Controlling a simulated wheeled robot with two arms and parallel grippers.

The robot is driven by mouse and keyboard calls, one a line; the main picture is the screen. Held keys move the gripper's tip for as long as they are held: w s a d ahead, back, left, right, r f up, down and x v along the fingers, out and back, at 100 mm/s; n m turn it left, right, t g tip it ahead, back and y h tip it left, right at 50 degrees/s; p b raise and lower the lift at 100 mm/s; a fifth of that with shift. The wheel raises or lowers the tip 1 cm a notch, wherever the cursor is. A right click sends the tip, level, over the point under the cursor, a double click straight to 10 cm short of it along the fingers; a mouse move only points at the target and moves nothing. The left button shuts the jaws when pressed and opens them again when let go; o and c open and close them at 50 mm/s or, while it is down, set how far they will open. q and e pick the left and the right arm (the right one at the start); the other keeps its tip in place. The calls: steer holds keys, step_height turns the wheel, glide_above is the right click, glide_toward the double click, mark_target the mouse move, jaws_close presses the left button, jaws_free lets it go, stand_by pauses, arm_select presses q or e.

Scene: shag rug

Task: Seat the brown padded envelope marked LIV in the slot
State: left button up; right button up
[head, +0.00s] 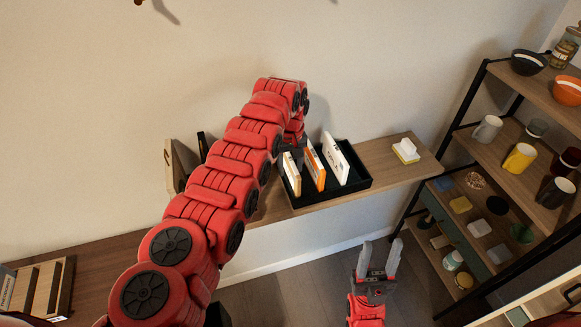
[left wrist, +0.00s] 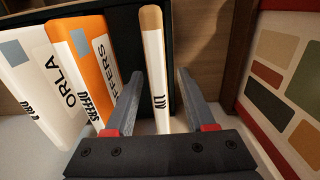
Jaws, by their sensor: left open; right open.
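A pale, brown-edged envelope (head: 293,173) stands on edge at the left end of the black tray (head: 359,182). In the left wrist view this envelope (left wrist: 152,60) carries short dark lettering, too small to read surely. My left gripper (left wrist: 160,76) is open, with one finger on each side of it; no grip shows. In the head view my left gripper (head: 292,148) is partly hidden by my arm. The envelope's lower edge and its slot are hidden. My right gripper (head: 380,247) is open and empty, low in front of the shelf.
An orange item (head: 315,167) and a white item (head: 336,160) stand in the tray to the envelope's right. A white-and-yellow item (head: 405,150) lies on the shelf (head: 385,164) further right. A rack (head: 478,150) with mugs and bowls stands at the right.

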arm_select(q)
steer(key=shift+w+f, duration=0.1)
steer(key=shift+f, duration=0.1)
jaws_close()
steer(key=shift+r, duration=0.1)
stand_by(0.4)
